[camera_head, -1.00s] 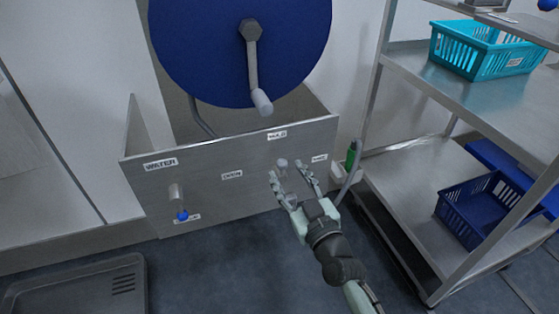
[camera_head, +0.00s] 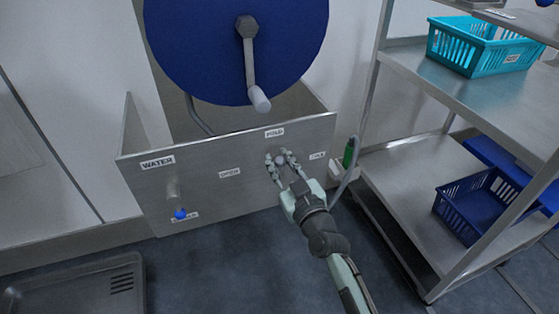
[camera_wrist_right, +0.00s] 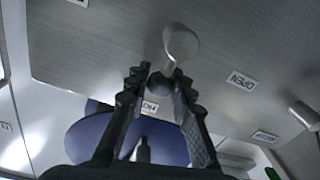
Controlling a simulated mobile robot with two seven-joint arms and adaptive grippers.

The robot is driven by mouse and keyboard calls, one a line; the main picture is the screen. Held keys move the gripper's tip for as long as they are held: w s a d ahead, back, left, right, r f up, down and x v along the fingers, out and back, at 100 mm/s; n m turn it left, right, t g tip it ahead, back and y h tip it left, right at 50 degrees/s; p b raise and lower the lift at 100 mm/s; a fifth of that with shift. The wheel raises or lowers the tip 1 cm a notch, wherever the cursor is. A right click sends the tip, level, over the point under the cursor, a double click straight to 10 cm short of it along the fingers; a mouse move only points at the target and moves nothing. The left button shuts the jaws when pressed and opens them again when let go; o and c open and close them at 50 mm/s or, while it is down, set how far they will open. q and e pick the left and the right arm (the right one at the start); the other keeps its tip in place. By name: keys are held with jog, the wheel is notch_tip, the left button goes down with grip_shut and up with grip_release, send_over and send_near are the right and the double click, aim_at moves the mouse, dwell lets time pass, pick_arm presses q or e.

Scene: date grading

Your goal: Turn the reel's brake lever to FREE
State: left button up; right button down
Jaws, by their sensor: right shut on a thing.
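The brake lever shows in the right wrist view (camera_wrist_right: 181,46) as a pale rounded hub and stem ending in a dark ball. It stands on the steel panel (camera_head: 235,192) below the blue reel (camera_head: 195,50). The stem points toward the HOLD plate (camera_head: 274,132), which is right above the lever in the head view. Another small plate (camera_head: 317,155), too small to read surely, sits to its right. My right gripper (camera_head: 281,158) is shut on the lever's ball end, with one finger on each side (camera_wrist_right: 159,84). My left gripper is out of view.
A blue-tipped water valve (camera_head: 180,213) and an OPEN plate (camera_head: 229,173) are left on the panel. The reel's crank (camera_head: 251,75) hangs above. A grey tray (camera_head: 125,283) lies lower left.

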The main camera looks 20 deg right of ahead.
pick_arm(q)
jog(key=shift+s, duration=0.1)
pick_arm(e)
jog(key=shift+d+m+p, duration=0.4)
jog(key=shift+m+p, duration=0.05)
jog(key=shift+m, duration=0.45)
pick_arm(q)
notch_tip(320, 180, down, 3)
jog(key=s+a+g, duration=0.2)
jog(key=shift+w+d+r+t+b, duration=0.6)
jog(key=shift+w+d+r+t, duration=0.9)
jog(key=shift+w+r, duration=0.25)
pick_arm(e)
jog(key=d+f+m, duration=0.4)
jog(key=m, duration=1.2)
jog(key=shift+f+m+h, duration=0.3)
jog(key=shift+m, duration=0.1)
jog(key=shift+w, duration=0.1)
